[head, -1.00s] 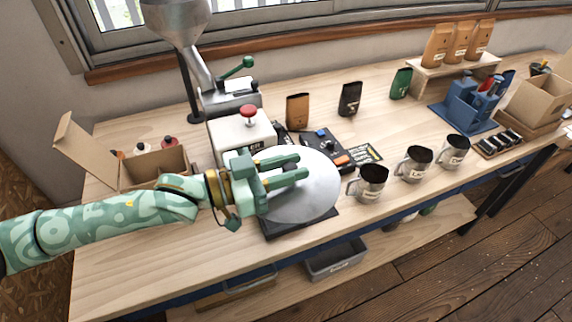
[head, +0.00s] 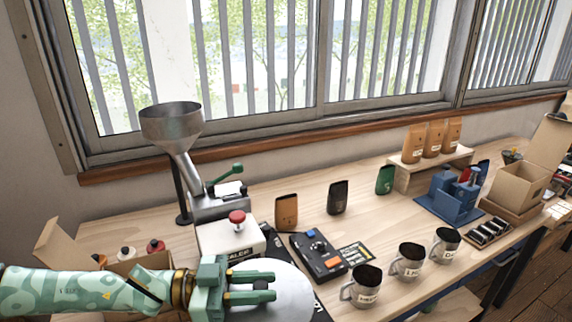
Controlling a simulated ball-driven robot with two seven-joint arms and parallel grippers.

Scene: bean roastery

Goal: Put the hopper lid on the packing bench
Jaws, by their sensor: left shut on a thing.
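The hopper lid (head: 290,292) is a round pale grey disc at the bottom of the head view, partly cut off by the frame edge. My left gripper (head: 262,287) is shut on it, with its green fingers lying across the lid. The lid is over the front of the packing bench (head: 205,305), in front of the white sealer; I cannot tell whether it touches anything below. The metal hopper (head: 172,128) stands at the back left, its funnel open at the top. My right gripper is not in view.
The white sealer (head: 232,240) with a red knob stands behind the lid. A black control box (head: 318,254) and several steel mugs (head: 366,286) are to the right. A cardboard box (head: 140,266) is at the left. Bare wood shows around the coffee bags (head: 286,211).

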